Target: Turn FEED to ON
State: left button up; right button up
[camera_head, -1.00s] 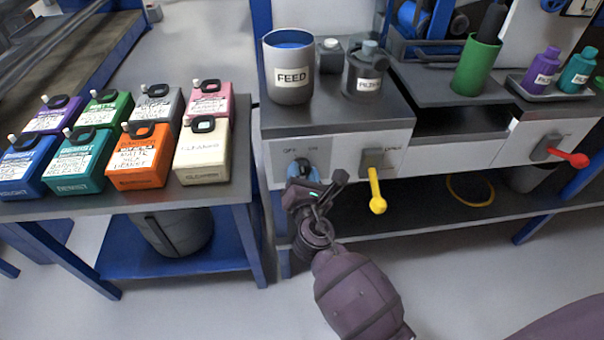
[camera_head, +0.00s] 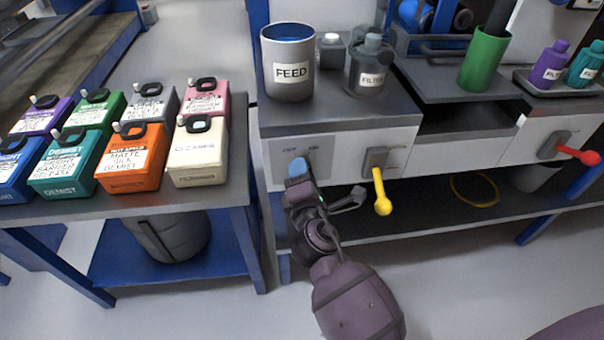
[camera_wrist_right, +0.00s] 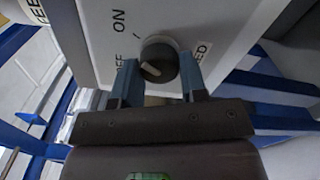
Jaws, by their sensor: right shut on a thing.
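The FEED control is a round dark knob (camera_wrist_right: 159,57) with a white pointer mark, on a pale panel printed OFF, ON and FEED. In the right wrist view, the pale mark sits at the knob's lower left, on the side of OFF. My right gripper (camera_wrist_right: 155,80) has its two blue fingers on either side of the knob, shut on it. In the head view my right gripper (camera_head: 299,167) is at the left end of the machine's front panel (camera_head: 335,152), just under the OFF and ON lettering, and hides most of the knob. My left gripper is not in view.
A yellow-handled lever (camera_head: 381,192) is close to the right of my gripper; a red-handled lever (camera_head: 577,153) is farther right. A FEED canister (camera_head: 288,85) and FILTER bottle (camera_head: 369,70) stand above. Several coloured jugs (camera_head: 134,158) fill the left table.

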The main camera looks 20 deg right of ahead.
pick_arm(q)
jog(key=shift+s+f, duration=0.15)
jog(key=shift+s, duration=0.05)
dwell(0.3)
pick_arm(e)
jog(key=o, duration=0.9)
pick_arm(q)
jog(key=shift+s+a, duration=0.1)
